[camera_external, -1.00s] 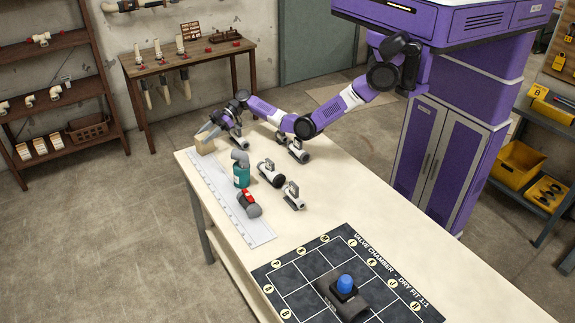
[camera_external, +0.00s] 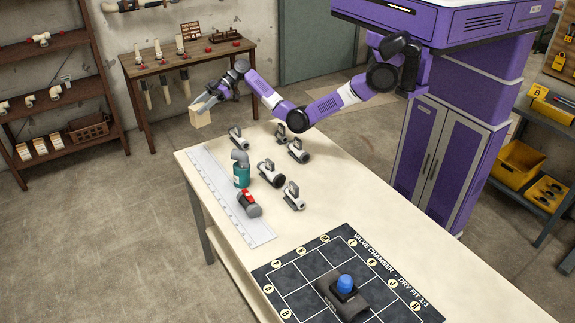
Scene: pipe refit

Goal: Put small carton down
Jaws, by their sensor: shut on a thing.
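The small carton (camera_external: 201,118) is a tan box. It hangs in the air past the far left end of the pale worktable (camera_external: 330,205), higher than the tabletop. My gripper (camera_external: 205,106) is shut on it from above and to the right, and the fingers cover part of its top. My purple and white arm reaches in from the right, above the table's far end.
On the table are a white ruled strip (camera_external: 232,205), a teal can with a grey elbow (camera_external: 241,173), a red and dark fitting (camera_external: 249,203) and several grey valve fittings (camera_external: 270,172). A dark grid mat (camera_external: 300,270) lies at the near end. A wooden bench (camera_external: 190,61) stands behind.

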